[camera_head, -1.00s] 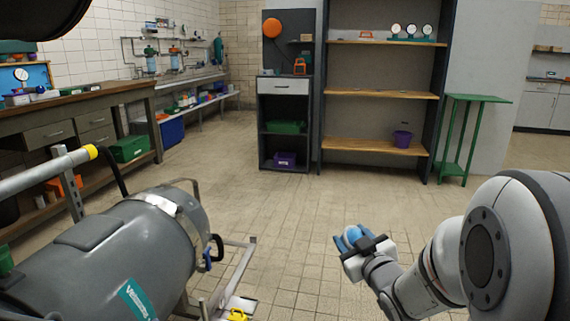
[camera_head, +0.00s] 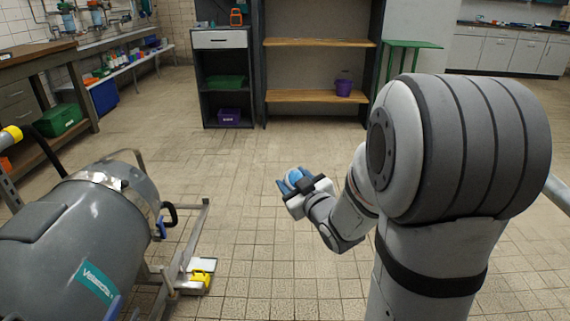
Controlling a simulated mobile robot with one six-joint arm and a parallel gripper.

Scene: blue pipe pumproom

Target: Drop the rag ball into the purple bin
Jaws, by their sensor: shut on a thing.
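My gripper (camera_head: 300,183) is in the middle of the view, above the tiled floor. It is shut on a small blue and white ball, the rag ball (camera_head: 294,176), which is partly covered by the fingers. A purple bucket-shaped bin (camera_head: 343,89) stands upright on the low wooden shelf at the back. A purple box (camera_head: 229,116) sits in the bottom of the dark cabinet to its left. Both are well beyond my gripper, across the floor. I cannot see inside either one.
A large grey tank (camera_head: 70,240) with a metal frame fills the left front. A yellow item (camera_head: 201,277) lies low beside it. A green stand (camera_head: 411,46) is right of the shelves. The floor (camera_head: 230,170) between my gripper and the shelves is clear.

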